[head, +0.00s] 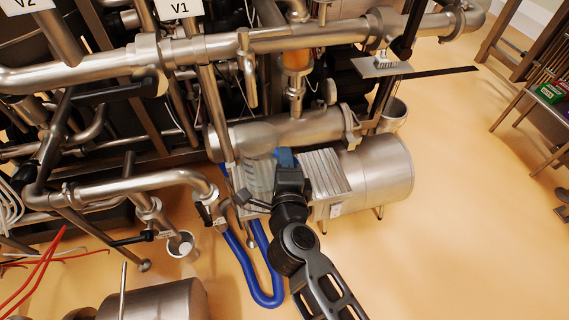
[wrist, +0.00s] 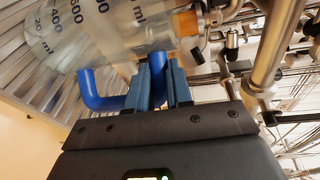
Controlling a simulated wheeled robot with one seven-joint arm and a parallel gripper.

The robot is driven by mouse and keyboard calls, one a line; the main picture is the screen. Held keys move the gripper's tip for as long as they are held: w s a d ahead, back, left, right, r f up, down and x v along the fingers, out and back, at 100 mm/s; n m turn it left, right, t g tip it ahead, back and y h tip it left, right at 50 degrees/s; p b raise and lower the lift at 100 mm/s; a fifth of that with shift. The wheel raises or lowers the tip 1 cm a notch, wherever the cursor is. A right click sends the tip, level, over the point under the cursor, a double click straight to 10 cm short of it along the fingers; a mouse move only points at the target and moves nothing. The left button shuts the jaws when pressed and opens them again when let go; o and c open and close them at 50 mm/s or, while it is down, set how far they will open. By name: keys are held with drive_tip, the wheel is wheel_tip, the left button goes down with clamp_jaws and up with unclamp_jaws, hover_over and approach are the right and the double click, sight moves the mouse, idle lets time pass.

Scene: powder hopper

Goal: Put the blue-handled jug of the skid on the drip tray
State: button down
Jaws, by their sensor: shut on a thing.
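The jug is clear with dark ml markings; it shows in the head view (head: 260,143) and large at the upper left of the wrist view (wrist: 110,35). Its blue handle (wrist: 100,92) passes between the fingers of my gripper (wrist: 162,75), which is shut on it. In the head view my gripper (head: 286,165) is at the right side of the jug and hides part of the handle. A ribbed metal surface (head: 326,173), seemingly the drip tray, lies under and right of the jug. I cannot tell whether the jug touches it.
A steel cylinder (head: 378,170) lies right of the ribbed surface, and a horizontal pipe (head: 310,130) runs behind the jug. A blue hose (head: 268,297) loops on the floor by my arm. A small cup (head: 181,243) hangs under a left pipe.

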idle(0.3)
drive_tip(key=c, duration=1)
unclamp_jaws()
drive_tip(key=shift+f, duration=0.1)
drive_tip(key=s, duration=0.4)
drive_tip(key=s+r, duration=0.1)
drive_tip(key=s, duration=0.3)
drive_tip(key=s+d+r, duration=0.1)
drive_tip(key=s, duration=0.2)
drive_tip(key=shift+s+d+r+p, duration=0.1)
drive_tip(key=shift+s+p, duration=0.25)
drive_tip(key=shift+s, duration=0.05)
